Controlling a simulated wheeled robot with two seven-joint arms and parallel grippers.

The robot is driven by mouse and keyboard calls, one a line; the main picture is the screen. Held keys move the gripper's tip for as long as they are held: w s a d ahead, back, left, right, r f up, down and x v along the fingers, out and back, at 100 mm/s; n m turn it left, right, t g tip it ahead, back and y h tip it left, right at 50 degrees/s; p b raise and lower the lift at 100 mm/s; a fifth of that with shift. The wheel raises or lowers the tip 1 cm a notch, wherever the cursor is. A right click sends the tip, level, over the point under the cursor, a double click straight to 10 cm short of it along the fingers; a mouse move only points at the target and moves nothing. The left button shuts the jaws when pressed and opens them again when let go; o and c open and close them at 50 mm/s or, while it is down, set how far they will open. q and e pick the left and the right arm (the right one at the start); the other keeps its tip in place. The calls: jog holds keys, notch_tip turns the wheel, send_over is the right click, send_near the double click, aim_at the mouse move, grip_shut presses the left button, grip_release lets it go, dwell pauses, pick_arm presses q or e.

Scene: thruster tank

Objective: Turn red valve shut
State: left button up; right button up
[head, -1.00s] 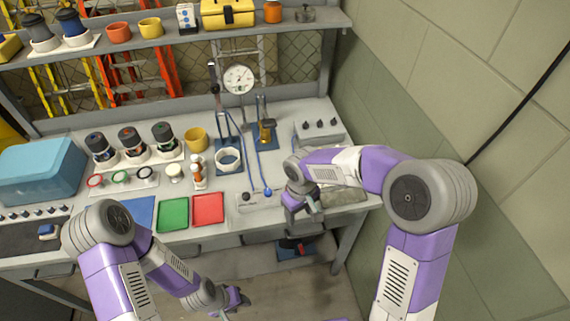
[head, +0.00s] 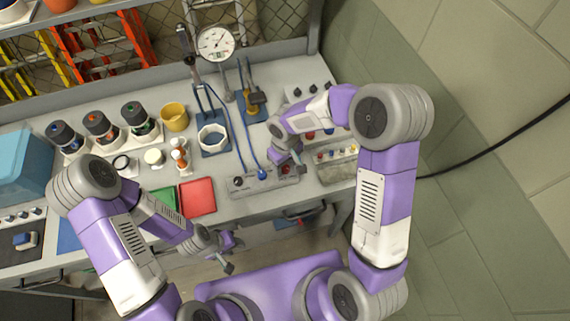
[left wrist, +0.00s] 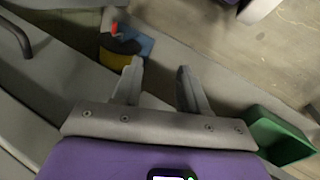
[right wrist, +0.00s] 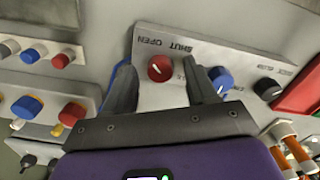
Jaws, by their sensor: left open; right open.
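The red valve knob (right wrist: 160,68) stands on a light panel (right wrist: 185,48) marked "SHUT" and "OPEN" in the right wrist view. A white mark shows on the knob. My right gripper (right wrist: 163,80) is open, and the knob appears in the gap between its fingertips; I cannot tell whether they touch it. In the head view my right gripper (head: 291,162) is low at this panel (head: 250,186) and partly hides the red knob. My left gripper (head: 229,254) is open and empty, in front of the bench; its fingers (left wrist: 158,78) hold nothing in the left wrist view.
Another block with coloured knobs (right wrist: 40,108) lies to the left.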

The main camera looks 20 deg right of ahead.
jog(key=shift+s+f, duration=0.1)
jog(key=shift+s, duration=0.05)
jog(key=shift+c, duration=0.3)
jog(key=shift+c, duration=1.2)
jog(key=c, duration=0.8)
jog(key=shift+o, duration=0.2)
